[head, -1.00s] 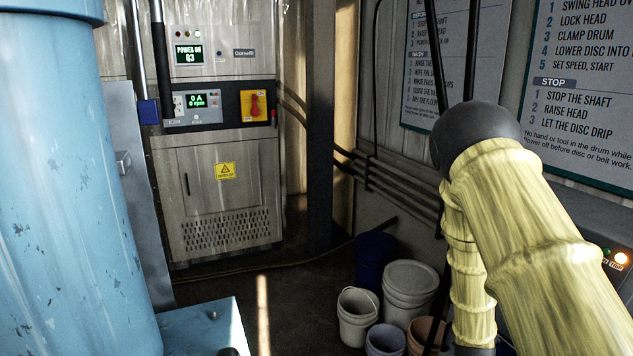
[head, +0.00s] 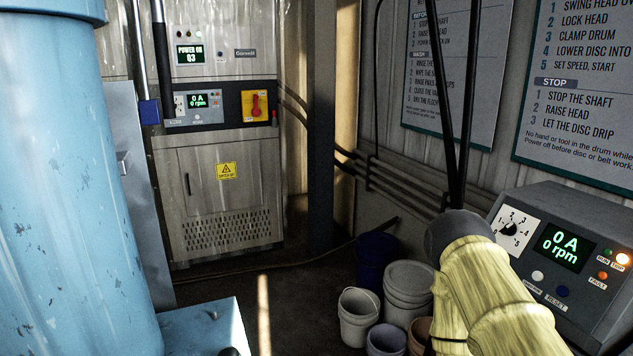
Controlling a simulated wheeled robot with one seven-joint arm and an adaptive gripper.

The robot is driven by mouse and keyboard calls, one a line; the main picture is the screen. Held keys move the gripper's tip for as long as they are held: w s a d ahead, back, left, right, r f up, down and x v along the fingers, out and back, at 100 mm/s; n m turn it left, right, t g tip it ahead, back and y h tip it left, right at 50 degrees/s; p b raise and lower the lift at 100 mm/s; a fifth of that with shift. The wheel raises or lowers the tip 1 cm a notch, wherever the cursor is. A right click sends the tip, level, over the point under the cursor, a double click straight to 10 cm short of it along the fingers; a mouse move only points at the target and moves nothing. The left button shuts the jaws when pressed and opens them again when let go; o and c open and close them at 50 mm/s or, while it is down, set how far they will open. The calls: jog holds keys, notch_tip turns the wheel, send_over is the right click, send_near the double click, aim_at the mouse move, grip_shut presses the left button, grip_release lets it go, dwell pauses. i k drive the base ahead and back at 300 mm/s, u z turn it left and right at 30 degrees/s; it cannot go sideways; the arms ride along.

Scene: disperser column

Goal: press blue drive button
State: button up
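A grey control box (head: 590,235) stands at the right. Its green display (head: 564,247) reads 0 A and 0 rpm. A dark blue round button (head: 563,291) sits on its sloped face below the display, with a small label beneath that seems to read RESET. A white button (head: 538,276) is left of it. My yellow-sleeved arm with a dark rounded joint is left of and in front of the box. My gripper is not in view, so its distance from the button cannot be told.
A dial (head: 514,229), an orange lit lamp (head: 622,259) and a fault button (head: 602,275) share the box face. A grey cabinet (head: 220,190) stands at the back. Several buckets (head: 358,318) are on the floor. A large blue cylinder (head: 70,190) fills the left.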

aim_at(562, 291)
jog(key=z, duration=1.35)
